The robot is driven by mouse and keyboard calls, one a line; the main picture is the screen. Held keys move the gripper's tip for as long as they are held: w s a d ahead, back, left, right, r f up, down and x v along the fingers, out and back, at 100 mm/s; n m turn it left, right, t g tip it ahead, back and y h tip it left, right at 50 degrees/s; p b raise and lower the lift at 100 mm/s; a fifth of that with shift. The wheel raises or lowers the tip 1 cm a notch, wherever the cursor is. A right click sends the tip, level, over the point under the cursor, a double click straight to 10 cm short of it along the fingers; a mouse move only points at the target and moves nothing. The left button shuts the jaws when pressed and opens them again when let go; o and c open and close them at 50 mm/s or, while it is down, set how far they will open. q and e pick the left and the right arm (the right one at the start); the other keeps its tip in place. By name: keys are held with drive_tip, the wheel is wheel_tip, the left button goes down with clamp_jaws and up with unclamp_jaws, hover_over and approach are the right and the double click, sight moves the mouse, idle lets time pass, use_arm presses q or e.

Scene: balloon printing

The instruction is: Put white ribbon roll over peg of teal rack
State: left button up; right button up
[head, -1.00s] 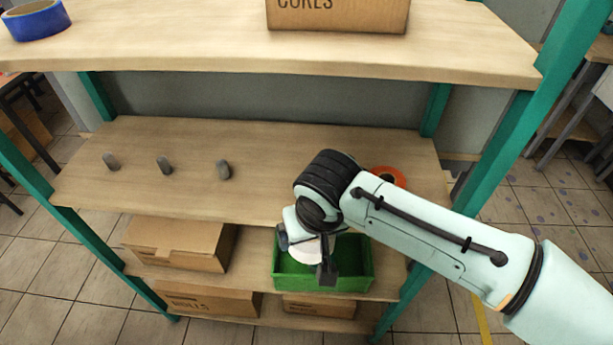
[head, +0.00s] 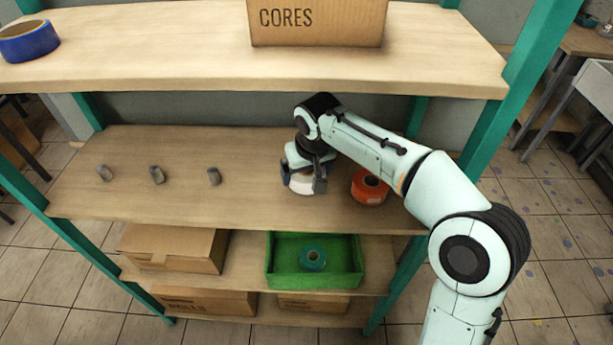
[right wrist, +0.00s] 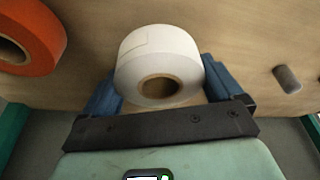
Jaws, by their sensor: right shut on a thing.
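The white ribbon roll (right wrist: 160,52) is between the blue fingers of my right gripper (right wrist: 160,85), which is shut on it; its brown core hole faces the wrist camera. In the head view the white roll (head: 302,183) shows partly under my right gripper (head: 304,185), over the middle shelf, to the right of the pegs. The teal rack (head: 485,130) has a wooden middle shelf with three short grey pegs: a left one (head: 104,173), a middle one (head: 157,175) and a right one (head: 213,176). All three are bare. My left gripper is not in view.
An orange roll (head: 369,187) lies right of my gripper on the same shelf. A green bin (head: 313,282) below holds a teal roll (head: 313,259). A CORES box (head: 318,22) and blue roll (head: 29,41) are on the upper shelf. Cardboard boxes (head: 172,248) sit below.

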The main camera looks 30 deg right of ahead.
sight(307, 180)
drive_tip(key=shift+f, duration=1.35)
drive_tip(key=shift+f, duration=0.2)
drive_tip(key=o, duration=0.8)
drive_tip(key=shift+c, duration=0.2)
drive_tip(key=shift+r, duration=0.1)
